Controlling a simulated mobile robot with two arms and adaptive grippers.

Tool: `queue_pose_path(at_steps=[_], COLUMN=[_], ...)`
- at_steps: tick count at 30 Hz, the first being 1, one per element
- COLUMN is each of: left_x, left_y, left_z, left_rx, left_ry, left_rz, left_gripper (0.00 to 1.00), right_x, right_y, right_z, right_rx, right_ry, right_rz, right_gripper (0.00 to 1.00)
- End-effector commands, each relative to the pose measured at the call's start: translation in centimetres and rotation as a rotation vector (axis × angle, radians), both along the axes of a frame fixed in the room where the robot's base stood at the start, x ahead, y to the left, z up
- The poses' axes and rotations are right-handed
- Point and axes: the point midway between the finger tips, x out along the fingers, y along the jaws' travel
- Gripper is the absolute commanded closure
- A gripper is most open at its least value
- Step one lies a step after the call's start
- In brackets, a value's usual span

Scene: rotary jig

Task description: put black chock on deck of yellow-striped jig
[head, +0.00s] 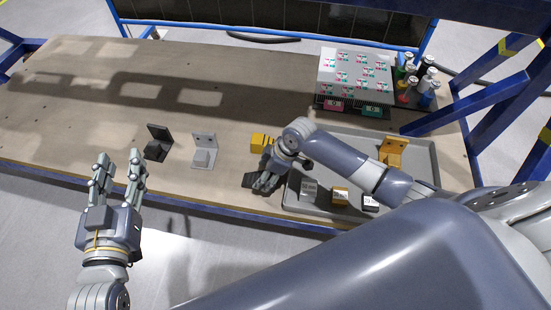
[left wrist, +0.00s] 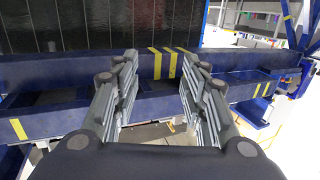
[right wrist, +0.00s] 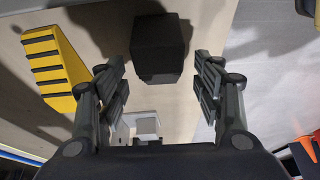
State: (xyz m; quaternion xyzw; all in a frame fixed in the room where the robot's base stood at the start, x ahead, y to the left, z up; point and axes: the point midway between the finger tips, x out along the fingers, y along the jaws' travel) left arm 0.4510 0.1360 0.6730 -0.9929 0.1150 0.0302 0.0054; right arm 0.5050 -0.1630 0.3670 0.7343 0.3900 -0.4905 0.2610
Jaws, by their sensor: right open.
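The yellow-striped jig (head: 261,143) stands on the table in the head view, left of the tray; its black-striped yellow side shows at the left of the right wrist view (right wrist: 55,68). The black chock (right wrist: 160,48) is ahead of my right gripper's open fingers in the right wrist view, apart from the striped jig. In the head view it is hard to tell from the dark patch around the gripper. My right gripper (head: 268,182) is open and low over the table, just in front of the striped jig. My left gripper (head: 119,172) is open and empty, off the table's front edge.
A black bracket (head: 159,141) and a grey bracket (head: 204,150) stand left of the striped jig. A grey tray (head: 425,173) holds an orange bracket (head: 394,150) and several small blocks. A box (head: 352,75) and bottles (head: 417,80) stand at the back right. The table's left is mostly clear.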

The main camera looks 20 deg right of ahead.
Motion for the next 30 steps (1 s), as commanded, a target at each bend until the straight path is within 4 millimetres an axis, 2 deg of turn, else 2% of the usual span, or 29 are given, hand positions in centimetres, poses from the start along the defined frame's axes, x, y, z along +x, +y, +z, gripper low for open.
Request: queue_pose_path(at_steps=[8, 18, 24, 30], left_x=[-1.7, -5.9, -8.3, -9.4], left_y=[1.2, 3.1, 4.0, 4.4], left_z=[-5.1, -10.7, -12.6, -13.4], left_rx=[0.068, 0.145, 0.175, 0.188], left_ry=[0.274, 0.603, 0.740, 0.798], left_rz=[0.019, 0.041, 0.050, 0.053], left_gripper=[0.60, 0.60, 0.60, 0.60], right_x=[-0.6, -1.4, -1.8, -2.2], right_y=[-1.1, -2.2, -2.6, -2.4], right_z=[2.9, 6.3, 7.7, 8.1], right_rx=[-0.002, -0.001, -0.001, 0.005], right_ry=[0.000, -0.001, 0.001, -0.001], right_rz=[0.000, 0.000, 0.000, -0.002], right_gripper=[0.39, 0.39, 0.39, 0.39])
